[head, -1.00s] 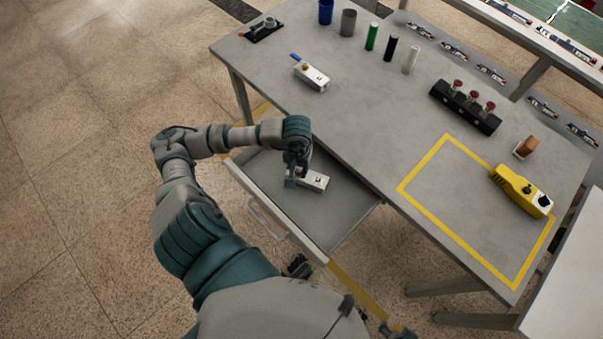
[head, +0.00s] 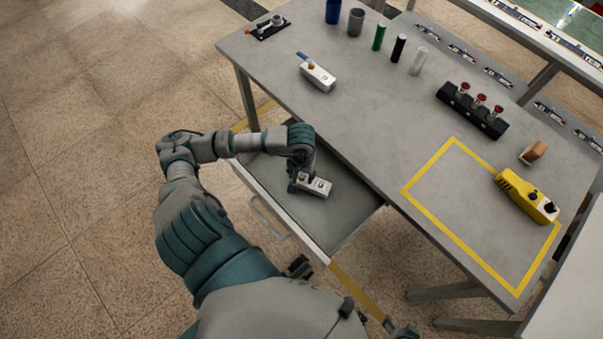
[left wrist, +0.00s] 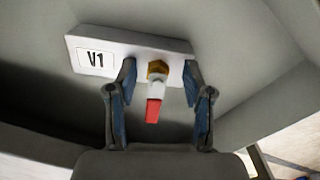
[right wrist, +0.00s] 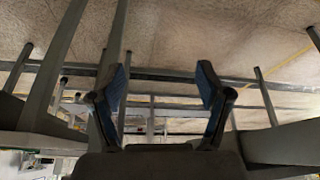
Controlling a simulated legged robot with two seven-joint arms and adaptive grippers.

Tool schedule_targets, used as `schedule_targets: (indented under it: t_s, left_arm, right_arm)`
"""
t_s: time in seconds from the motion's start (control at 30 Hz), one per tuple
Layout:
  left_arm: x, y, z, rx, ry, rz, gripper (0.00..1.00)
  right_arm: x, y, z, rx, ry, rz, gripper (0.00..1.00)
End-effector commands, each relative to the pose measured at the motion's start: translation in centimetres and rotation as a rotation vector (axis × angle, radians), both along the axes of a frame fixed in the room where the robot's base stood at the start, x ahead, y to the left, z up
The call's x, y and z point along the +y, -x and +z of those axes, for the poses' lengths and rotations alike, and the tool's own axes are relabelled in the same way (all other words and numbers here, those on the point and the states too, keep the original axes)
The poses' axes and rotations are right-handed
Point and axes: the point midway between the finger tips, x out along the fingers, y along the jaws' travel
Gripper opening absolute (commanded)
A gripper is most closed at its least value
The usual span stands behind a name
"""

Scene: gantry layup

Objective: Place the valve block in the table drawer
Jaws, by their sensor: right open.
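A pale valve block (head: 319,187) lies in the open table drawer (head: 340,222). In the left wrist view the block (left wrist: 110,55) carries a "V1" label, a brass fitting (left wrist: 157,69) and a red-tipped handle (left wrist: 153,108). My left gripper (head: 299,184) reaches down into the drawer at the block. In its wrist view the left fingers (left wrist: 160,78) stand apart on either side of the fitting, with visible gaps. My right gripper (right wrist: 160,85) is open and empty in its wrist view, facing table legs and floor.
Another pale block with a blue handle (head: 318,76) lies on the grey tabletop (head: 375,115). A black rack with red-topped parts (head: 471,110), a yellow device (head: 527,197), a brown item (head: 533,153) and several cylinders stand there. A yellow-taped area is mostly bare.

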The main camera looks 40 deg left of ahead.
Motion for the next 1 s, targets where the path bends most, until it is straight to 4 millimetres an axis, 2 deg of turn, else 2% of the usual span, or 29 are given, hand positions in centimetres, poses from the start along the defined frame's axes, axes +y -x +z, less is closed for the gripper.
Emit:
schedule_targets:
  t_s: [0.17, 0.27, 0.4, 0.6, 0.7, 0.83, 1.0]
  left_arm:
    - [0.0, 0.0, 0.4, -0.001, 0.0, 0.0, 0.51]
    - [-0.1, -0.1, 2.0, -0.005, -0.001, -0.002, 0.51]
    - [0.0, -0.1, 5.3, -0.008, -0.002, -0.001, 0.51]
    - [-0.1, -0.1, 9.6, -0.006, -0.001, 0.0, 0.51]
    - [-0.1, -0.1, 11.0, -0.004, 0.0, 0.0, 0.51]
    - [-0.1, 0.0, 12.0, -0.002, 0.0, 0.0, 0.51]
    - [-0.1, 0.0, 12.2, 0.0, 0.001, 0.0, 0.51]
  right_arm:
    - [-0.1, 0.4, 0.1, 0.019, 0.003, 0.0, 0.77]
    - [-0.4, 1.7, -0.1, 0.074, 0.013, -0.004, 0.77]
    - [-1.0, 3.6, 0.1, 0.157, 0.032, -0.009, 0.77]
    - [-1.1, 3.7, -1.4, 0.19, 0.039, -0.011, 0.77]
    - [-1.1, 3.5, -2.1, 0.19, 0.04, -0.01, 0.77]
    - [-1.1, 3.3, -2.6, 0.188, 0.039, -0.01, 0.77]
    - [-1.0, 3.3, -2.8, 0.188, 0.039, -0.01, 0.77]
